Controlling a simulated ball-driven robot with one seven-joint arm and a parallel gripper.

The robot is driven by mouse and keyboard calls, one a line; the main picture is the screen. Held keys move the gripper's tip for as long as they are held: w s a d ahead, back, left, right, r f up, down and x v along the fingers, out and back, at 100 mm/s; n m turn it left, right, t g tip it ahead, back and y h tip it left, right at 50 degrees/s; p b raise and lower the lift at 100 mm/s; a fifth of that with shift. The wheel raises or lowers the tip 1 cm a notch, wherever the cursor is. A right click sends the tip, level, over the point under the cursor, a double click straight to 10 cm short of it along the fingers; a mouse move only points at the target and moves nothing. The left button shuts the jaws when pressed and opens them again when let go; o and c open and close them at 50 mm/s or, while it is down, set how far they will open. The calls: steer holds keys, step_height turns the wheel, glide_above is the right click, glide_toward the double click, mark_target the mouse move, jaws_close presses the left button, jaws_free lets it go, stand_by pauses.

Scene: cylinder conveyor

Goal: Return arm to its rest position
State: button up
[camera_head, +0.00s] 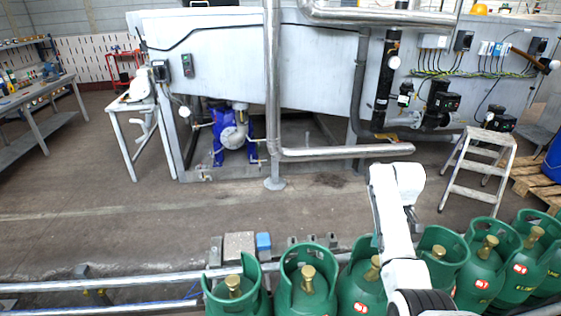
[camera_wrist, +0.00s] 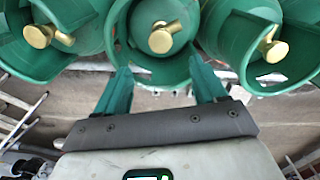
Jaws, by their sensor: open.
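My white arm (camera_head: 393,215) reaches out over a row of green gas cylinders and hides part of them in the head view. My gripper (camera_wrist: 160,68) shows in the wrist view with its two green fingers wide apart and nothing held between them. The middle cylinder (camera_wrist: 160,12) is just beyond the fingertips, its collar edge lying between them in the picture. I cannot tell whether a finger touches it. In the head view my gripper is not clearly visible behind the arm.
Green cylinders with brass valves, including a left one (camera_head: 236,298) and a right one (camera_head: 480,270), line the conveyor (camera_head: 120,284). Beyond lies open floor (camera_head: 110,215). A step ladder (camera_head: 480,165), a large grey machine (camera_head: 220,60) and a workbench (camera_head: 40,95) stand further back.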

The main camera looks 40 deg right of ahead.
steer(key=s+a+f, duration=0.1)
steer(key=a+f, duration=0.2)
steer(key=a, duration=0.4)
steer(key=s+a+f+n, duration=0.1)
steer(key=a+f, duration=0.1)
steer(key=a, duration=0.4)
steer(key=s+a+f, duration=0.1)
steer(key=a+f, duration=0.2)
steer(key=a, duration=0.4)
steer(key=s+a+r+n+t, duration=0.1)
steer(key=s+a+r, duration=0.1)
steer(key=s+a, duration=1.2)
steer(key=shift+s+a+r+n, duration=0.2)
steer(key=shift+a+n, duration=0.2)
steer(key=shift+a, duration=0.45)
